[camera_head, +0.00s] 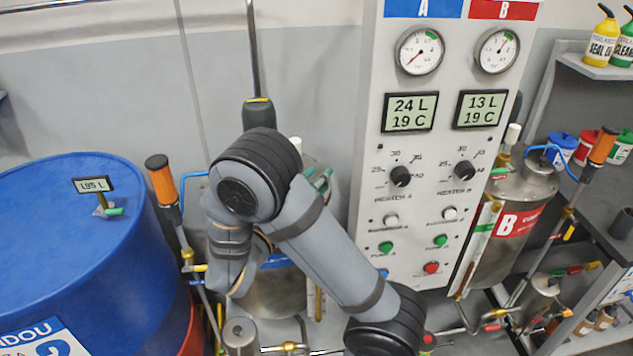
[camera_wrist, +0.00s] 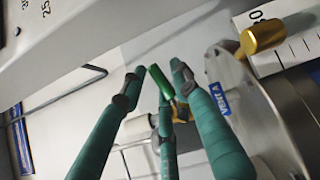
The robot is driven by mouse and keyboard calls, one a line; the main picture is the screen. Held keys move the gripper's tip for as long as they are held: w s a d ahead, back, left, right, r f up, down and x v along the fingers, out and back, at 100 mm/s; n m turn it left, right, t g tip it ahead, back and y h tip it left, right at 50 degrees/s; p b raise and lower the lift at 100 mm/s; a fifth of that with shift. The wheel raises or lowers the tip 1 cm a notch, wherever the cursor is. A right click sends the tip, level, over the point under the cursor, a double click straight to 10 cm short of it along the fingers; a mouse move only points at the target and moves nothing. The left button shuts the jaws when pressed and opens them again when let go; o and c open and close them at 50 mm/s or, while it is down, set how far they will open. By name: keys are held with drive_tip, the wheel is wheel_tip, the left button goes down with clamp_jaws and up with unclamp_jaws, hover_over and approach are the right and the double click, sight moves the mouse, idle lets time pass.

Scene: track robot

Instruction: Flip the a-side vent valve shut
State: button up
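The a-side vent valve has a bright green lever (camera_wrist: 160,82) on a brass body (camera_wrist: 181,109), next to a blue "VENT A" label (camera_wrist: 220,98) in the wrist view. My gripper (camera_wrist: 157,72) is open, its teal fingers spread around the lever. Gaps show between the side fingertips and the lever, and I cannot tell whether any finger touches it. The lever stands tilted in this view; its exact valve position is unclear. In the head view my arm hides most of the A tank (camera_head: 275,292) and the valve.
The control panel (camera_head: 430,150) with gauges and knobs stands right of my arm. A blue drum (camera_head: 70,250) is at the left, with an orange-handled pump (camera_head: 162,180) beside it. Tank B (camera_head: 510,225) is at the right. A brass cylinder (camera_wrist: 262,37) sits near the valve.

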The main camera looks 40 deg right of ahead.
drive_tip(key=c, duration=0.6)
clamp_jaws()
drive_tip(key=shift+d+f+m+y+b, duration=0.1)
drive_tip(key=shift+f+m+y+b, duration=0.45)
drive_tip(key=shift+m+y+b, duration=0.5)
drive_tip(key=o, duration=0.9)
unclamp_jaws()
drive_tip(key=shift+s, duration=0.1)
drive_tip(key=shift+c, duration=0.2)
